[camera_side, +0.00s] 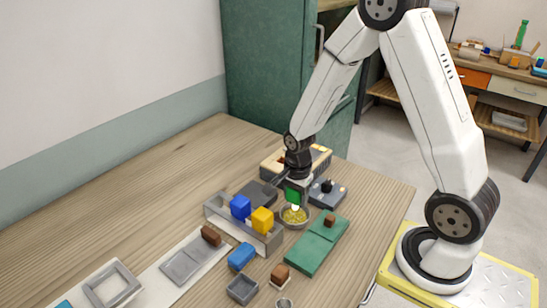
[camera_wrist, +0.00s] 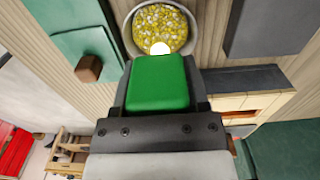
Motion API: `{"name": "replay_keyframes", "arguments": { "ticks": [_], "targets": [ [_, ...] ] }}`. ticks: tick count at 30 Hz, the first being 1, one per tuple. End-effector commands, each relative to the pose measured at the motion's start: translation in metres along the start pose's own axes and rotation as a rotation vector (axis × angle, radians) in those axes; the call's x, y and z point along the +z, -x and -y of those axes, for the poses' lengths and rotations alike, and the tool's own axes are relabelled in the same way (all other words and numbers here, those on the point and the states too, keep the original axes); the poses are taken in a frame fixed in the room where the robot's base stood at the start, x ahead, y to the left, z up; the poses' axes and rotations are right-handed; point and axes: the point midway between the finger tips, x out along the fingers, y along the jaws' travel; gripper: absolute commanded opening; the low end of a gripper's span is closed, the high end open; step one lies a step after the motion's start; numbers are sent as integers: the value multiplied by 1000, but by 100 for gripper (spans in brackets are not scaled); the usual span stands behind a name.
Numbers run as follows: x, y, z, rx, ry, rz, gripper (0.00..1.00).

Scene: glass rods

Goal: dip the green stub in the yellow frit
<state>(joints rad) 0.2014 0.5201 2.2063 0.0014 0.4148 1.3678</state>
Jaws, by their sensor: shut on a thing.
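My gripper (camera_side: 297,187) is shut on the green stub (camera_side: 291,196), which also shows in the wrist view (camera_wrist: 158,83). A pale rounded tip (camera_wrist: 160,48) sticks out past the stub's far end. The yellow frit (camera_side: 295,214) is a heap of yellow and whitish grains in a round grey dish (camera_side: 284,224). In the wrist view the frit (camera_wrist: 160,24) lies just beyond the tip, which overlaps its near edge. In the side view the stub is just above the dish. I cannot tell whether the tip touches the grains.
A grey rack (camera_side: 262,244) holding a blue block (camera_side: 240,207) and a yellow block (camera_side: 262,220) stands close left of the dish. A green board (camera_side: 309,256) with a brown knob (camera_side: 329,221) lies right. A dark device (camera_side: 332,197) stands behind. A loose blue block (camera_side: 241,257) lies in front.

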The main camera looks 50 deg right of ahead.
Motion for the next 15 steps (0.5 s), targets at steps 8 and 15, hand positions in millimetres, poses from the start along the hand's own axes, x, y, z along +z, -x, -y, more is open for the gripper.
{"name": "replay_keyframes", "arguments": {
  "ticks": [8,15],
  "targets": [
    [0,-18,0,2,0,0,1],
    [0,-29,0,0,0,0,1]
  ]
}}
